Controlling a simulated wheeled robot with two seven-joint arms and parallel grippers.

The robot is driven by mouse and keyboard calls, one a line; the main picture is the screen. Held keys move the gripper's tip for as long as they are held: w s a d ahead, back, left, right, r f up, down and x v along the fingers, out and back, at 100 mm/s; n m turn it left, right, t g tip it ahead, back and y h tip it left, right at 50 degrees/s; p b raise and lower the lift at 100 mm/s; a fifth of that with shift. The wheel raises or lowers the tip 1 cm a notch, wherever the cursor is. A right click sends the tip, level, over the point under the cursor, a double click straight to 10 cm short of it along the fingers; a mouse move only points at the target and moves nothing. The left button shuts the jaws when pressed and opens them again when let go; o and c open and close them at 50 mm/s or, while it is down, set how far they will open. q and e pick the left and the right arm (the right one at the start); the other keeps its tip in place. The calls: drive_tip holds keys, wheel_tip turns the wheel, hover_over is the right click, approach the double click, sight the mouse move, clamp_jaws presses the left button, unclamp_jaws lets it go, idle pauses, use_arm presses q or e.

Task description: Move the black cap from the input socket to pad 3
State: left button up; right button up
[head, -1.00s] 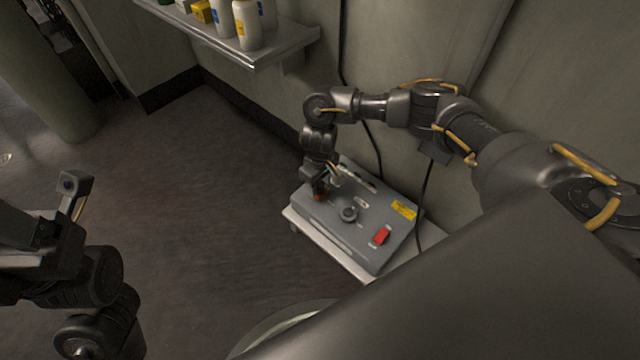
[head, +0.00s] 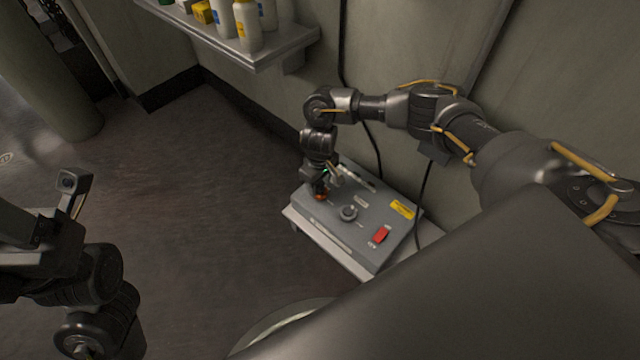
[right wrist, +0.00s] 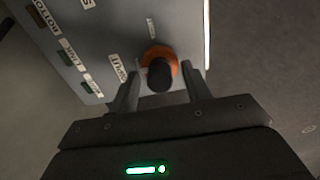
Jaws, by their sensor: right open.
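The black cap (right wrist: 160,75) shows end-on in the right wrist view, in front of an orange ring (right wrist: 158,55) on the grey box's face. A small label (right wrist: 118,68) that seems to read INPUT is beside it. My right gripper (right wrist: 162,88) is open, with one finger on each side of the cap and a gap at each side. Pad 3 cannot be told apart. My left gripper (head: 72,195) is at the left, its jaws unclear.
The grey box (head: 345,235) has a black round knob (head: 349,213), a red switch (head: 381,234) and a yellow label (head: 402,209). It stands on a light stand (head: 330,252) by the wall. A shelf (head: 270,58) with bottles is above left. Dark cables hang behind. The floor at left is clear.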

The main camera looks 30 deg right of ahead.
idle(0.4)
clamp_jaws()
